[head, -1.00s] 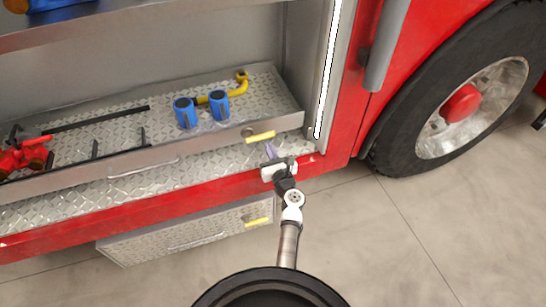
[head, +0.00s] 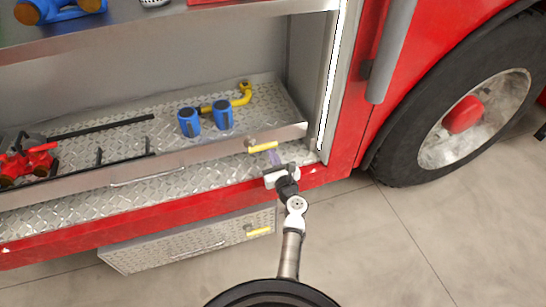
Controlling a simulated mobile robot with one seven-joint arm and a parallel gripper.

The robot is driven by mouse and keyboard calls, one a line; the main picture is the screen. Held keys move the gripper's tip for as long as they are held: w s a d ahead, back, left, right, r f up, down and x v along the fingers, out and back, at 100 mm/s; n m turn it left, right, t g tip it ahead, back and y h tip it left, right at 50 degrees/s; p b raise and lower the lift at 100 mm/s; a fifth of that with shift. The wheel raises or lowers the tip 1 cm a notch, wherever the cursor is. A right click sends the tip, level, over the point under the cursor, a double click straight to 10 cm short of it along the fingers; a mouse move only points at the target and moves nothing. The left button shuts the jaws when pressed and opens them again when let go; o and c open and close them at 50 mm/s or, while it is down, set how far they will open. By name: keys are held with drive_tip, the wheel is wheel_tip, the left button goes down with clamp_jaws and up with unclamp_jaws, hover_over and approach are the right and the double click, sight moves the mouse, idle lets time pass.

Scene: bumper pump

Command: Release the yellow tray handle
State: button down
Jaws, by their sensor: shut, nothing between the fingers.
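The yellow tray handle (head: 262,147) is on the front lip of the diamond-plate tray (head: 290,133), near its right end. It lies slightly tilted, its right end higher. My gripper (head: 274,158) is just below and right of the handle, its fingers pointing up toward it. The fingers look closed with nothing visible between them. I cannot tell whether the fingertips touch the handle. A second yellow handle (head: 259,231) is on the lower drawer (head: 190,245) under the red sill.
Blue-capped fittings (head: 206,121) and a yellow pipe (head: 241,95) sit on the tray. A red valve (head: 28,161) is at far left. The compartment's right post (head: 328,90) and the wheel (head: 460,110) bound the right side. Floor is clear at lower right.

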drive_tip(key=shift+r+n, duration=0.35)
drive_tip(key=shift+n, duration=0.15)
drive_tip(key=n, duration=0.1)
drive_tip(key=r+n, duration=0.1)
drive_tip(key=shift+w+d+r+n+b, duration=0.1)
drive_tip(key=shift+d+r+n+b, duration=0.05)
drive_tip(key=shift+r+n+b, duration=0.15)
drive_tip(key=s+a+r+n+b, duration=0.1)
drive_tip(key=a+r+n, duration=0.3)
drive_tip(key=n, duration=1)
drive_tip(key=shift+s+r+n+g+y+b, duration=0.2)
drive_tip(key=shift+r+n+g+y+b, duration=0.15)
drive_tip(key=shift+r+b, duration=0.55)
drive_tip(key=shift+r, duration=0.1)
drive_tip(key=shift+d, duration=0.1)
